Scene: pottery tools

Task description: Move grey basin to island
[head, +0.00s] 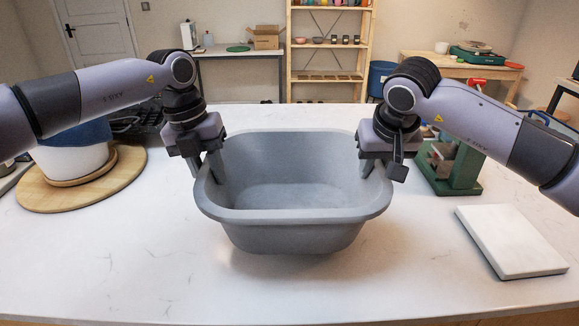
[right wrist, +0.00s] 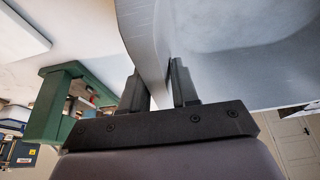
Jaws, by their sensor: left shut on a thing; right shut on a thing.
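The grey basin (head: 290,235) is an empty, open tub in the middle of the head view, over the white countertop (head: 130,270). It looks roughly level, with a soft shadow below it; I cannot tell for sure if its base touches the counter. My left gripper (head: 207,168) is shut on the basin's left rim. My right gripper (head: 380,165) is shut on its right rim. In the right wrist view the basin's wall (right wrist: 148,40) runs between the two fingers of my right gripper (right wrist: 160,85).
At left, a white and blue pot (head: 75,160) stands on a round wooden board (head: 125,175). At right are a green metal tool (head: 450,170) and a white slab (head: 510,240). The counter's front is clear. A wooden shelf (head: 330,80) and a side table (head: 240,53) stand behind.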

